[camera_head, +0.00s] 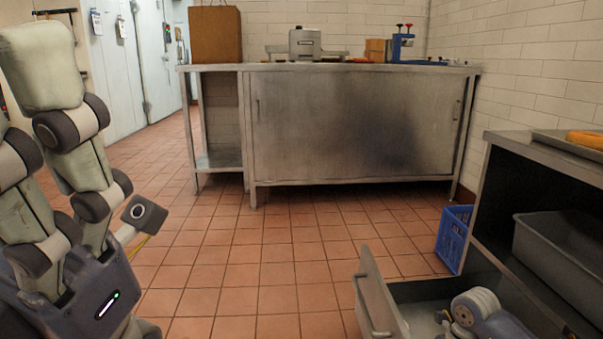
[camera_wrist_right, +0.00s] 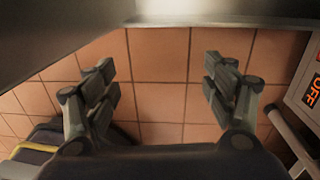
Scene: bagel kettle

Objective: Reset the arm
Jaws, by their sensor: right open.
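In the right wrist view my right gripper (camera_wrist_right: 168,92) is open. Nothing is between its fingers, and floor tiles show behind them. In the head view, what looks like part of my right arm (camera_head: 478,308) shows at the bottom right, over or in an open metal drawer (camera_head: 378,308). Its fingers cannot be made out there.
A steel cabinet table (camera_head: 350,125) stands at the back. A blue crate (camera_head: 453,236) and a counter (camera_head: 548,160) with a tray (camera_head: 560,140) are at the right. The middle floor is clear. A red OFF display (camera_wrist_right: 313,91) shows beside the right gripper.

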